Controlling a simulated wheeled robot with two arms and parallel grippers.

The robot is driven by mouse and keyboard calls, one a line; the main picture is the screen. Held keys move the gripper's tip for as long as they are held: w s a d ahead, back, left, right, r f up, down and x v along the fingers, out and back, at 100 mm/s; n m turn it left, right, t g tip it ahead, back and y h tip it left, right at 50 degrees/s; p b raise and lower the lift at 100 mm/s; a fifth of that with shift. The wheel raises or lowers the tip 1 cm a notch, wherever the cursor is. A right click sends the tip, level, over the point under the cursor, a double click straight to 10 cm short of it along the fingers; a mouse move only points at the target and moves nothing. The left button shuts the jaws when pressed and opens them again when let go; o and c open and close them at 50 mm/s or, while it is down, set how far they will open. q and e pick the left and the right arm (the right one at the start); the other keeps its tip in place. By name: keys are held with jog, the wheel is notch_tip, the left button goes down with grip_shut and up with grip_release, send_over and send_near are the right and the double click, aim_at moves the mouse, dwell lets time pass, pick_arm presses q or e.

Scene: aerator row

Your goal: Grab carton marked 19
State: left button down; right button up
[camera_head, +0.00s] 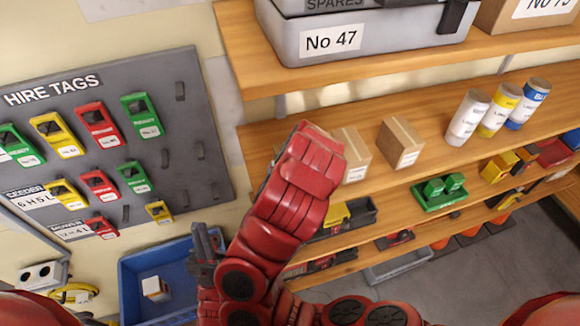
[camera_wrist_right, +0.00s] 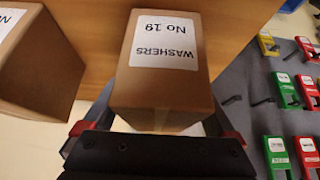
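The carton marked No 19 (camera_wrist_right: 160,85), brown with a white "WASHERS" label, shows upside down in the right wrist view. My right gripper (camera_wrist_right: 155,130) is open, with one finger at each side of this carton near its top face. In the head view my red right arm reaches up to the middle shelf and hides its gripper. I cannot tell there which carton is No 19. One brown carton (camera_head: 354,156) stands partly behind the arm, and another (camera_head: 402,143) stands to its right. My left gripper (camera_head: 205,245) is open and empty in front of the blue bin.
A wooden shelf (camera_head: 420,180) carries the cartons and several canisters (camera_head: 468,117). A grey case marked No 47 (camera_head: 370,40) sits on the shelf above. The hire tag board (camera_head: 180,130) is at the left. A blue bin (camera_head: 135,265) below it holds a small box (camera_head: 156,288).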

grip_shut()
jog(key=shift+w+a+r, duration=0.1)
dwell(0.5)
